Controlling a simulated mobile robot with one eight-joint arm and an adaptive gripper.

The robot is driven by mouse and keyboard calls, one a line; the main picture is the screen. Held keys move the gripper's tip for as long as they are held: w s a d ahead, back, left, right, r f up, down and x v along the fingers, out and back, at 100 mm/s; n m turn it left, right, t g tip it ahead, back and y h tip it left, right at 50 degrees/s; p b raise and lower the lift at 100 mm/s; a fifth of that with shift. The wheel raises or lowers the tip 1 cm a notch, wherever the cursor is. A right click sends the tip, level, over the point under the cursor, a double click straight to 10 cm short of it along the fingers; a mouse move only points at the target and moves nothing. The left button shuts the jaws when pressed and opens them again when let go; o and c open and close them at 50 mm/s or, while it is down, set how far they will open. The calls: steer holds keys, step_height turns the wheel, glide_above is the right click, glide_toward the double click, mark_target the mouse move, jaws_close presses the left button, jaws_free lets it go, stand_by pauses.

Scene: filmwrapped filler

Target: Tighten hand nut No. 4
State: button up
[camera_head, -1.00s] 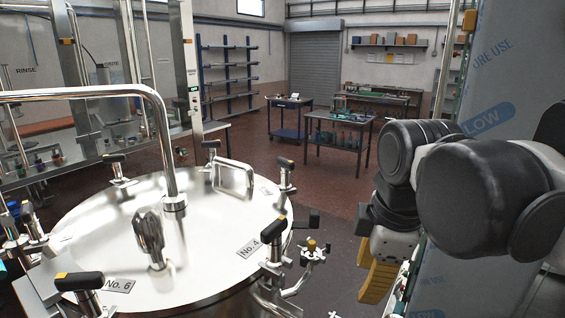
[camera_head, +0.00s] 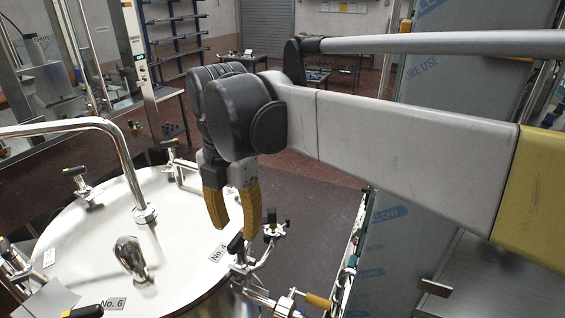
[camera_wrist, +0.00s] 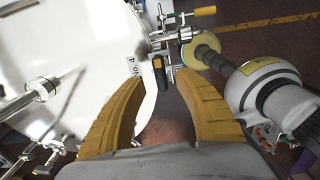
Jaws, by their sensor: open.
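Hand nut No. 4 is a black-handled clamp (camera_head: 236,243) at the right rim of the shiny round lid (camera_head: 75,240). Its "No. 4" label (camera_head: 217,255) lies on the lid beside it, partly hidden. My gripper (camera_head: 235,231), with two ribbed yellow fingers, points down just above the nut. In the wrist view, my gripper (camera_wrist: 157,70) is open. The nut's dark handle (camera_wrist: 161,73) shows between the fingertips, nearer the right one. I cannot tell whether a finger touches it. The label (camera_wrist: 130,92) is partly covered by the left finger.
Just right of the nut stands a small valve fitting (camera_head: 272,226) with black knobs. A yellow-handled fitting (camera_head: 317,300) is lower right. A bent steel pipe (camera_head: 130,170) and a steel knob (camera_head: 130,252) rise over the lid. Film-wrapped equipment (camera_head: 385,225) stands at right.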

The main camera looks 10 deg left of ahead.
mark_target(238, 237)
steer(key=shift+f, duration=1.85)
jaws_close()
